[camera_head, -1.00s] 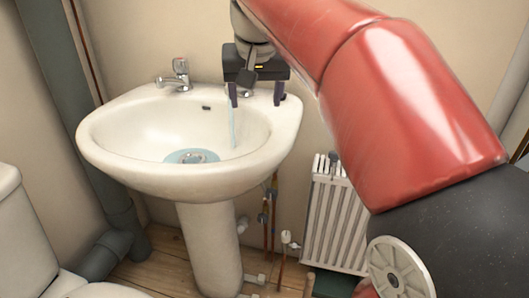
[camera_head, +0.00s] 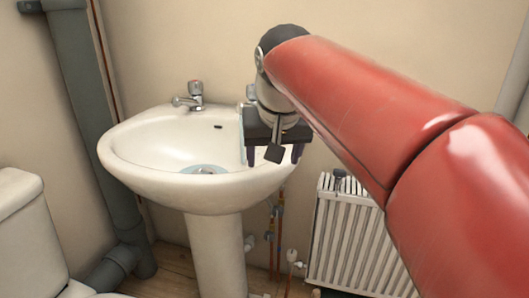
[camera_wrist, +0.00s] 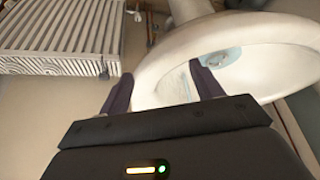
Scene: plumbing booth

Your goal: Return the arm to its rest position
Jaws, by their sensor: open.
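My gripper (camera_head: 273,155) is open and empty. In the head view it hangs at the basin's right side, in front of the right tap area. In the wrist view its two dark fingers (camera_wrist: 162,90) stand apart with nothing held between them. The white basin (camera_head: 150,180) lies below and beyond the fingers; it also shows in the wrist view (camera_wrist: 158,70). My gripper hides most of the right tap. A thin pale blue streak, like running water, shows beside the left finger.
The left tap (camera_head: 190,97) stands on the basin's back rim. A white radiator (camera_head: 352,240) is on the wall at right, with thin pipes (camera_head: 277,235) beside the pedestal. A toilet (camera_head: 30,235) is at left, near a grey pipe (camera_head: 92,120).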

